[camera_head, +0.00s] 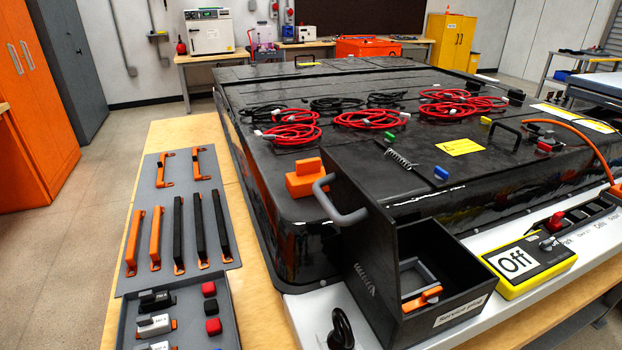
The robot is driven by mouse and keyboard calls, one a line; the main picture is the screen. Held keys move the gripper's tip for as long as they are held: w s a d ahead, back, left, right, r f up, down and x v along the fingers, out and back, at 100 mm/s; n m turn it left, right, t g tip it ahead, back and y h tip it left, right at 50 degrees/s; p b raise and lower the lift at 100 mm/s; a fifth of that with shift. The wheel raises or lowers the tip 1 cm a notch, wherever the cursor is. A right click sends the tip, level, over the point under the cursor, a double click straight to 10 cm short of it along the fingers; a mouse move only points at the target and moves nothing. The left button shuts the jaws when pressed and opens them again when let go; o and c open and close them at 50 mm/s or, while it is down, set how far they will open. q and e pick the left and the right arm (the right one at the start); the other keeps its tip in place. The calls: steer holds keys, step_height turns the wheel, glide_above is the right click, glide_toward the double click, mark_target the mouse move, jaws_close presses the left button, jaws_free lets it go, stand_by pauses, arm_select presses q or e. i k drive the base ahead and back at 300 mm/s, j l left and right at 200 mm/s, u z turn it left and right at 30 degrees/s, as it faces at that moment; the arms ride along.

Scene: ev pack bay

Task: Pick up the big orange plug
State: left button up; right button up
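The big orange plug (304,182) is a blocky orange piece with a raised grip on top. It sits on the near left corner of the black battery pack (290,225), just left of an open black box (455,300). The box's raised wall and its grey handle (345,212) stand close beside the plug. The box has a label that seems to read "Service plug", and a smaller orange-and-grey part (421,297) lies inside it. Neither of my grippers shows in the head view.
Left of the pack, a grey mat (189,255) holds orange and black bars, with a tray (222,287) of small parts below. Red and black cable coils (372,119) lie on the pack. A yellow "Off" device (540,276) is at the right. A small black object (341,330) is at the front.

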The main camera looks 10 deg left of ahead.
mark_target(298, 184)
steer(key=i+l, duration=0.1)
steer(key=l, duration=0.5)
steer(key=i+l, duration=0.1)
steer(key=l, duration=0.45)
steer(key=i+l, duration=0.1)
steer(key=l, duration=0.5)
